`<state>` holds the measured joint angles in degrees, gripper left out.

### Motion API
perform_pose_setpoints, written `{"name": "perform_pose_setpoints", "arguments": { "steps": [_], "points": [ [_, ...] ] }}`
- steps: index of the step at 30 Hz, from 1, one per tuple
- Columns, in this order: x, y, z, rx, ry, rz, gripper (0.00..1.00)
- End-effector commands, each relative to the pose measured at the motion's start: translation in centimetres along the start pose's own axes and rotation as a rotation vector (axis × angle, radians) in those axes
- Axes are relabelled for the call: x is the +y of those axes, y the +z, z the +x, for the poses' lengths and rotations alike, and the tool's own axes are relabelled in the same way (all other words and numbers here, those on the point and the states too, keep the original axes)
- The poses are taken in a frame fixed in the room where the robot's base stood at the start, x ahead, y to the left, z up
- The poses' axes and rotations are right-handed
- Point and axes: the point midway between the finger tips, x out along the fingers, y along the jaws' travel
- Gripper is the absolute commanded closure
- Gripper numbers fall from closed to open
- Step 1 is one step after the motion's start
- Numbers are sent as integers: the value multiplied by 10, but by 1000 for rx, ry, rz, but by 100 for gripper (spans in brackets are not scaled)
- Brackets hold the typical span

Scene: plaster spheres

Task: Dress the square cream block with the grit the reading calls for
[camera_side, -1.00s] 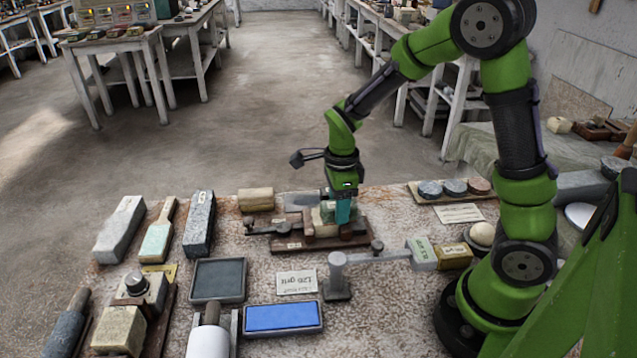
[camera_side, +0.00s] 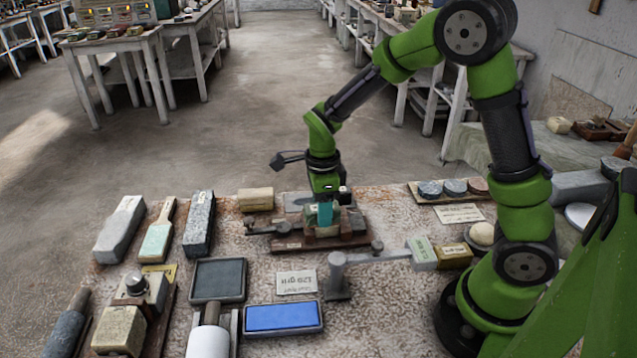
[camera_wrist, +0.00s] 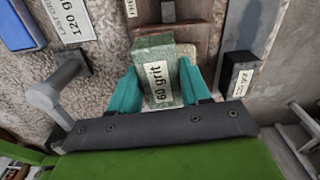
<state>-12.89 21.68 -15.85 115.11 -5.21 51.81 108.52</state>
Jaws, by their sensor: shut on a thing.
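My gripper (camera_side: 325,212) is shut on a green abrasive block (camera_wrist: 153,52). The wrist view shows it between the teal fingers (camera_wrist: 157,88), with a white label reading "60 grit". In the side view my gripper is low over a brown wooden fixture (camera_side: 352,240). A pale cream block (camera_side: 325,231) sits on that fixture, mostly hidden by the fingers and green block. I cannot tell whether the green block touches it. A card reading "120 grit" (camera_side: 296,283) lies in front of the fixture; it also shows in the wrist view (camera_wrist: 72,18).
A grey metal stand with an arm (camera_side: 340,275) is close in front of the fixture. A pale labelled block (camera_side: 421,252) and a yellow block (camera_side: 453,256) are to its right. A blue stone (camera_side: 284,317) and dark tray (camera_side: 218,280) lie front left.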

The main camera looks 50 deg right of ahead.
Motion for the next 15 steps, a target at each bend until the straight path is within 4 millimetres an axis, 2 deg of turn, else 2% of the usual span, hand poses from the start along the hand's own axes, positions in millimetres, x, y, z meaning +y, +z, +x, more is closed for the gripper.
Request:
{"name": "perform_pose_setpoints", "arguments": {
  "steps": [9,15],
  "points": [
    [-1,0,0,-1,-2,2,92],
    [-1,-11,-1,-2,-2,3,92]
  ]
}}
